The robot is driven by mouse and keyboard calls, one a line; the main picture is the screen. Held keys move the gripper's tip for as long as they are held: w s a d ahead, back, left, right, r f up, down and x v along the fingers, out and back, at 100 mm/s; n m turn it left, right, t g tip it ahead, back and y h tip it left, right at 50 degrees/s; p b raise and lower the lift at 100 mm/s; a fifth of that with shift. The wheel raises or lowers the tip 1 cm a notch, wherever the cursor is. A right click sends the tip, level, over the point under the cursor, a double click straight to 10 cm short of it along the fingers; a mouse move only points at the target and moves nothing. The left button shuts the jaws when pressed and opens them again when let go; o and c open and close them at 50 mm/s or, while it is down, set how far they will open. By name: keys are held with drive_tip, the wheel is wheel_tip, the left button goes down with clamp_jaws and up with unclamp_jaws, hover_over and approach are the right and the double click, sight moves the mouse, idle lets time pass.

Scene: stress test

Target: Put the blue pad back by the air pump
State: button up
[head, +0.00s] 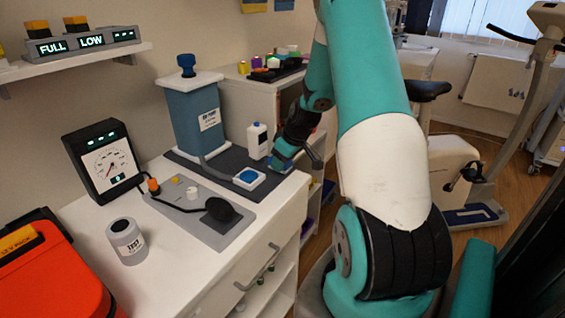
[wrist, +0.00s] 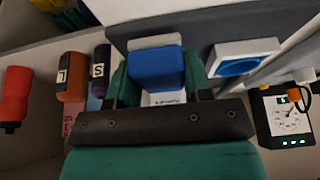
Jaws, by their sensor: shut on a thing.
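My gripper (head: 279,160) is low over the right end of the dark mat, beside the white bottle. In the wrist view, my gripper (wrist: 158,82) has its teal fingers on both sides of a bright blue block (wrist: 158,68), which looks like the blue pad, held. A pale slab and a white label show around it; I cannot tell whether they belong to it. The air pump (head: 194,112) is a blue box with a white label and blue knob, at the mat's back left. A white box with a blue disc (head: 249,178) sits on the mat's front; it also shows in the wrist view (wrist: 240,60).
The white bottle (head: 257,140) stands close left of my gripper. A gauge (head: 103,160), a grey plate (head: 200,208) with a black hose and a grey canister (head: 126,242) are left. Orange and purple items (wrist: 71,77) sit beside the gripper in the wrist view.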

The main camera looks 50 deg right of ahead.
drive_tip(key=shift+f, duration=0.4)
drive_tip(key=o, duration=0.9)
drive_tip(key=shift+f, duration=0.1)
drive_tip(key=v, duration=1.2)
drive_tip(key=w+a+r+n+g+y, duration=0.1)
drive_tip(key=a+r+n, duration=0.15)
drive_tip(key=a, duration=0.95)
drive_tip(key=a+r+n+y, duration=0.15)
drive_tip(key=a+r, duration=0.25)
drive_tip(key=a, duration=0.9)
drive_tip(key=s+a+r+n+g+y, duration=0.1)
drive_tip(key=s+a+r+n+g, duration=0.1)
drive_tip(key=s+a, duration=1.4)
drive_tip(key=shift+s+a+r+g+b, duration=0.3)
drive_tip(key=shift+a+g, duration=0.35)
drive_tip(key=shift+g, duration=0.15)
